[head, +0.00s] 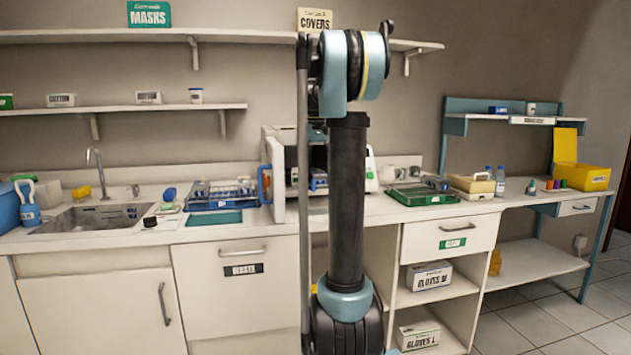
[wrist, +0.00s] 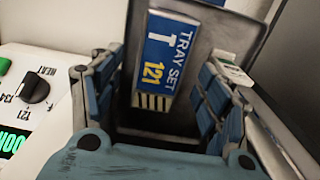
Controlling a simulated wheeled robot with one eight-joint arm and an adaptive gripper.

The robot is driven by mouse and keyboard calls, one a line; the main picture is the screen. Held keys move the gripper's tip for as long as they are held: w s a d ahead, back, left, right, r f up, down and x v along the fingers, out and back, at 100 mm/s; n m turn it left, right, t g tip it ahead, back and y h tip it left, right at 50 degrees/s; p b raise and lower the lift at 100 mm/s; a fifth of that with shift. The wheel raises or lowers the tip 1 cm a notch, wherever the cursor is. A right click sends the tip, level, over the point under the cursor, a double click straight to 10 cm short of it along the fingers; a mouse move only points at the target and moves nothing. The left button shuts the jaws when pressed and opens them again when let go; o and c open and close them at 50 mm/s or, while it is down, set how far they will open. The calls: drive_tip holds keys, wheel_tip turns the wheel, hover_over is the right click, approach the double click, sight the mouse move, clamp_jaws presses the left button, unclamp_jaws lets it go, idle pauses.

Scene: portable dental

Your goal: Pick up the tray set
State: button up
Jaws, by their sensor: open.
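The tray set (wrist: 170,52) shows in the wrist view as a dark grey piece with a blue and white label reading "TRAY SET T 121". It stands inside a dark chamber, ahead of my gripper. My gripper (wrist: 164,78) is open, with one blue-padded finger on each side of the label. I cannot tell whether either finger touches the tray set. In the head view my arm stands in front of the white steriliser (head: 371,170) and hides much of it. I cannot clearly make out the tray set or my gripper there.
The steriliser's control panel with a black knob (wrist: 34,89) is close on the left in the wrist view. Its open door (head: 277,180) stands out on the left in the head view. A blue rack (head: 215,203) and a green tray (head: 408,199) flank it on the counter.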

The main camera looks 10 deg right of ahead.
drive_tip(key=shift+f, duration=1.35)
drive_tip(key=c, duration=1.3)
drive_tip(key=shift+r, duration=0.1)
